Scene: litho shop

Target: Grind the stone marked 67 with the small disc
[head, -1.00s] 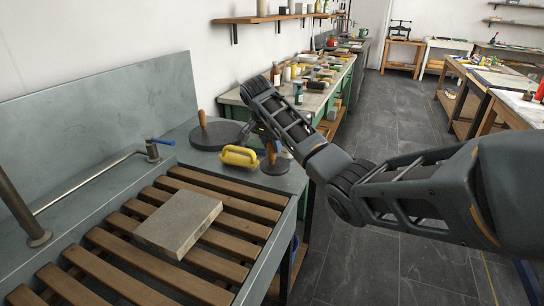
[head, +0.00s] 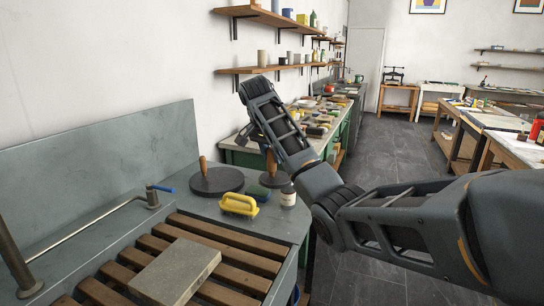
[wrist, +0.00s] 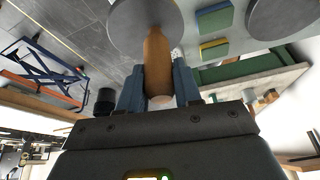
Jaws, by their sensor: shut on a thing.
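My gripper (wrist: 158,84) is shut on the upright wooden handle (wrist: 157,60) of the small disc (wrist: 143,22). In the head view the small disc (head: 275,181) is a dark round plate below my gripper. It appears raised off the counter, behind a brown bottle. A grey stone slab (head: 176,272) lies flat on the wooden slats of the sink, nearer the camera. No number can be read on it. A larger dark disc (head: 217,183) with a wooden handle rests on the counter to the left.
A cluttered bench (head: 236,156) lies behind.

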